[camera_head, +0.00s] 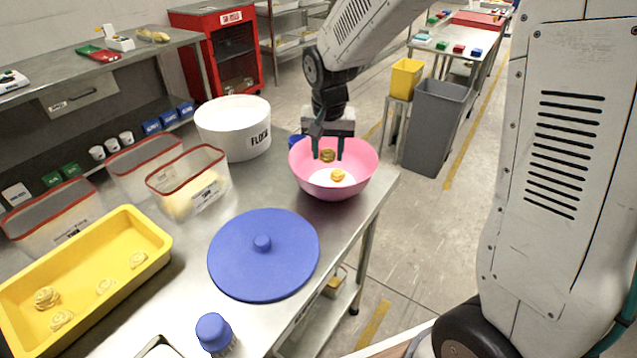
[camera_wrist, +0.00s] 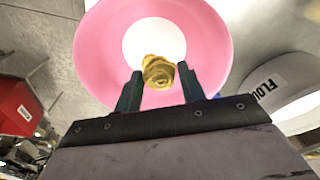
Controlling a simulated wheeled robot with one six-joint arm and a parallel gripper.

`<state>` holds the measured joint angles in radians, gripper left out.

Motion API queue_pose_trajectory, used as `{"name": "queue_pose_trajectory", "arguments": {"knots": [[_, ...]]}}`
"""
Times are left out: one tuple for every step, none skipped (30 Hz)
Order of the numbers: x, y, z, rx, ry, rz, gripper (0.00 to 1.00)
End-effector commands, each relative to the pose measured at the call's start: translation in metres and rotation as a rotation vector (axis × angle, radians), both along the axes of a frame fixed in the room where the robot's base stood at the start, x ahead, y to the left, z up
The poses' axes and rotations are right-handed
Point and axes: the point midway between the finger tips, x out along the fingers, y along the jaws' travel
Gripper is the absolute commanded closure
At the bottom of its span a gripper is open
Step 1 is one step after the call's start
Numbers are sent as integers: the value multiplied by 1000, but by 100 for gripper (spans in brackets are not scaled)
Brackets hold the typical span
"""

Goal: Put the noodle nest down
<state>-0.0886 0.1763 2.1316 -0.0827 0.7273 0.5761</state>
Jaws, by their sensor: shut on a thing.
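My gripper (camera_head: 328,150) is shut on a brownish-yellow noodle nest (camera_head: 327,156) and holds it over the pink bowl (camera_head: 364,180). In the wrist view the noodle nest (camera_wrist: 158,71) sits between the two dark green fingertips, with the bowl (camera_wrist: 92,52) and its white inner bottom beyond it. In the head view a second, lighter yellow piece (camera_head: 338,175) lies on the bowl's bottom; the wrist view does not show it clearly. The held nest appears apart from the bowl.
A white flour tub (camera_head: 222,124) stands left of the bowl. A blue lid (camera_head: 240,268) lies in front on the steel table. A yellow tray (camera_head: 150,232) with several nests is at the left, near clear bins (camera_head: 215,200). The table's right edge is close to the bowl.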

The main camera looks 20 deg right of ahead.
Motion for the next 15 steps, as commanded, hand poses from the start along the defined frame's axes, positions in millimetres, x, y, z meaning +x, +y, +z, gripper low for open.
{"name": "queue_pose_trajectory", "arguments": {"knots": [[-1, -1, -12, -1, 5, -1, 82], [-1, -1, -18, -1, 5, -1, 82], [-1, -1, -25, -1, 5, -1, 82], [-1, -1, -30, -1, 5, -1, 82], [-1, -1, -34, 0, 4, -1, 82], [0, -1, -38, -1, 3, -1, 82], [0, -1, -41, -1, 3, -1, 82], [0, -1, -42, 0, 1, -1, 82], [0, -1, -45, 0, 1, -1, 82], [0, -1, -47, 0, 1, -1, 82], [0, -1, -49, 0, 1, -1, 82], [0, -1, -54, -1, 3, -2, 82], [0, -1, -58, 0, 2, -2, 82], [0, -1, -62, -1, 3, -2, 82], [-1, -1, -69, 0, 4, -2, 82]]}}
